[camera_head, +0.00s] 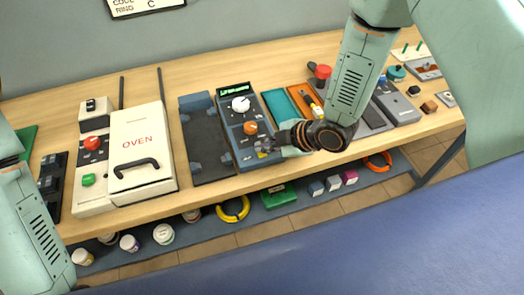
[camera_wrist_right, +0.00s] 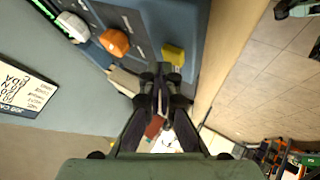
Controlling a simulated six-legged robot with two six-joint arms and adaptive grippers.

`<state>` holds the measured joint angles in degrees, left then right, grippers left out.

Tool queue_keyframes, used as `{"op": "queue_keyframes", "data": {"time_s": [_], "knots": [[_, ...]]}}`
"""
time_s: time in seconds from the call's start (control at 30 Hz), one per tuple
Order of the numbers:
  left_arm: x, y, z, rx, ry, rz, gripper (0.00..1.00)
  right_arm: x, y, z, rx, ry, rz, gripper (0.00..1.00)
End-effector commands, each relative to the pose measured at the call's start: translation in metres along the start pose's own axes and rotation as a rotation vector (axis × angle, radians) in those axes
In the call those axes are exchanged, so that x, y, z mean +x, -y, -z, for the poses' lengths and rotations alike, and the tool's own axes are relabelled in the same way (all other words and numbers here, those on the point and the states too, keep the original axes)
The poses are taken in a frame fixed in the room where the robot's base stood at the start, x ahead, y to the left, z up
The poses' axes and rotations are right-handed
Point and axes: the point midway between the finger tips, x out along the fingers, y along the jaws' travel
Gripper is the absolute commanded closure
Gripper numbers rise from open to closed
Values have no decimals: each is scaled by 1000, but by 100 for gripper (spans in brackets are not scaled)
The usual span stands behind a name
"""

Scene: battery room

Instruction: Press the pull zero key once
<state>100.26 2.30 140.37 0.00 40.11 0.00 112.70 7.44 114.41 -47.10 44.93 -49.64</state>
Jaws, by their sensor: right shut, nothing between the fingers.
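The blue instrument box (camera_head: 238,108) stands on the table, with a lit green display, a white knob (camera_head: 241,104) and an orange knob (camera_head: 250,128). In the right wrist view, a yellow key (camera_wrist_right: 174,55) sits on the box's face, past the orange knob (camera_wrist_right: 114,41). I cannot read labels on the keys. My right gripper (camera_head: 266,149) is shut and empty over the near end of the box, partly hiding that end. In the wrist view its fingertips (camera_wrist_right: 162,74) are close to the yellow key; contact cannot be told. My left gripper is out of view; only its arm shows.
A white oven box (camera_head: 140,150) and a dark tray (camera_head: 205,145) stand left of the instrument. Orange and teal trays and grey devices lie to its right, partly behind my right arm. A lower shelf holds a yellow coil (camera_head: 233,209) and a green box (camera_head: 279,195).

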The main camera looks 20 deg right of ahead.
Motion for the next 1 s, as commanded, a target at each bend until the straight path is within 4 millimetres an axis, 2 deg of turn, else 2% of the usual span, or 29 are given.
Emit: {"op": "queue_keyframes", "data": {"time_s": [1.0], "knots": [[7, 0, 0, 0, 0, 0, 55, 6, 5, -5, 0, 0, 0, 100]]}}
